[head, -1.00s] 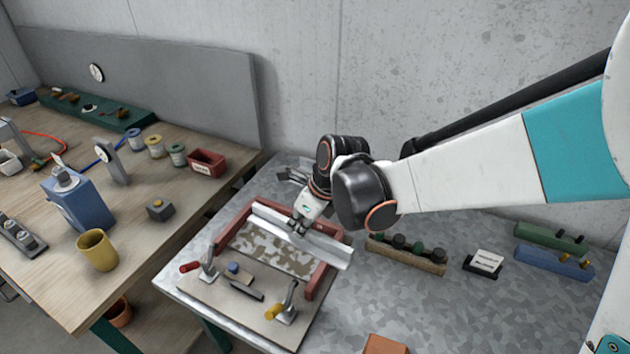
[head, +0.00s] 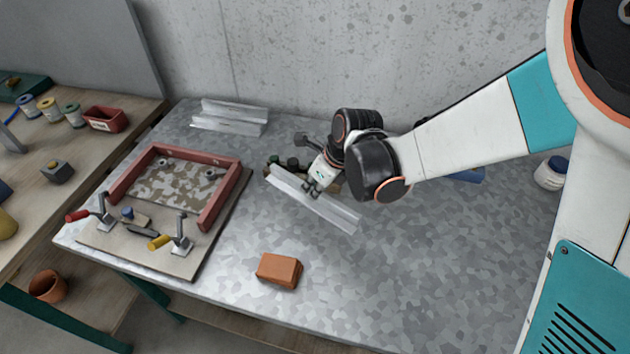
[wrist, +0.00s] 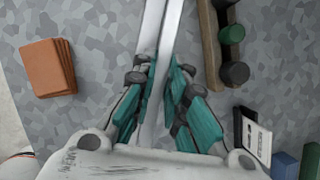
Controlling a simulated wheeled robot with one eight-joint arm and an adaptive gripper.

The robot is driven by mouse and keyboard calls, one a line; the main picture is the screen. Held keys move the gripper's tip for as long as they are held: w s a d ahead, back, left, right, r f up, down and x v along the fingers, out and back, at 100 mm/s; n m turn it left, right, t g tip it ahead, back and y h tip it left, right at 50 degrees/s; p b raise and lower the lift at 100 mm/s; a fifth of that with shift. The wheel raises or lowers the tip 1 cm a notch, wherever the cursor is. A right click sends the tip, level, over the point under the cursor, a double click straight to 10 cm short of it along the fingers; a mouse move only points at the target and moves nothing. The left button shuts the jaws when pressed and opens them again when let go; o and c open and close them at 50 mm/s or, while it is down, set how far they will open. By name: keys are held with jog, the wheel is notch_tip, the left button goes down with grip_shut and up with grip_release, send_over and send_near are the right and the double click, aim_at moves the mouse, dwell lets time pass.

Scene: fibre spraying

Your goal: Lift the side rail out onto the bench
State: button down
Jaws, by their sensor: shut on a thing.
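The side rail (head: 335,214), a long pale grey metal profile, is in my gripper to the right of the mould. My gripper (head: 314,188) is shut on it near its middle. The rail runs from upper left to lower right over the bench; I cannot tell its height above the top. In the wrist view the rail (wrist: 166,35) passes between the teal fingers (wrist: 167,95). The mould (head: 219,204), a reddish frame around a blotchy panel, sits on a board at the left of the bench (head: 400,290). No rail lies across the frame.
A similar metal profile (head: 230,117) lies at the back left. An orange-brown block (head: 278,270) lies in front of the rail. The rack of dark knobs (wrist: 210,50) is close beside the rail. The front right is clear.

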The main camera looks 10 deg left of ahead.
jog(key=shift+d+f, duration=0.25)
jog(key=shift+d, duration=0.2)
jog(key=shift+f+b, duration=2.2)
jog(key=shift+f, duration=1.15)
jog(key=shift+f+b, duration=0.55)
jog(key=c, duration=1.5)
grip_release()
